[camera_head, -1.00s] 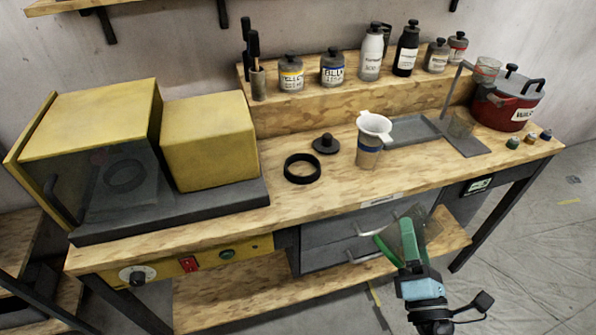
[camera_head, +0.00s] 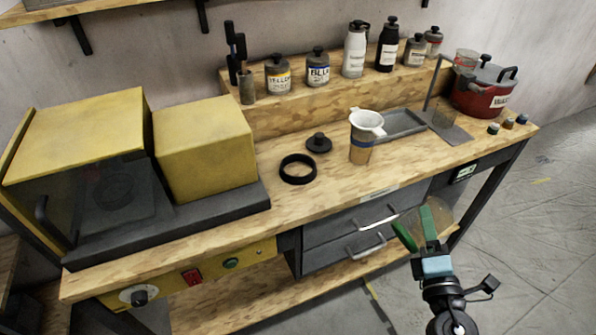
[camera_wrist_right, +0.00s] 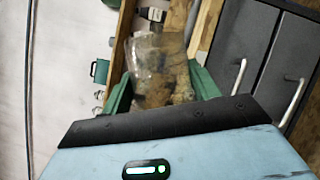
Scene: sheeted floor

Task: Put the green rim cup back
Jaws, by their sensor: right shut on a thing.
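A clear, see-through cup (camera_wrist_right: 158,65) is between the green fingers of my right gripper (camera_wrist_right: 160,92) in the right wrist view. In the head view my right gripper (camera_head: 418,229) is shut on this cup (camera_head: 440,214), in front of the bench drawers at the right. Its rim colour cannot be made out. Another clear cup (camera_head: 466,59) with a reddish rim is at the top of a grey stand (camera_head: 450,134) at the bench's right end. A further clear cup (camera_head: 443,118) is low at that stand. My left gripper is not in view.
A paper-coloured cup with a white funnel-like top (camera_head: 362,138), a black ring (camera_head: 298,169), a black lid (camera_head: 319,143) and a grey tray (camera_head: 402,125) are on the bench. A red pot (camera_head: 484,94) and small jars (camera_head: 508,123) stand right of the stand. Yellow boxes fill the left.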

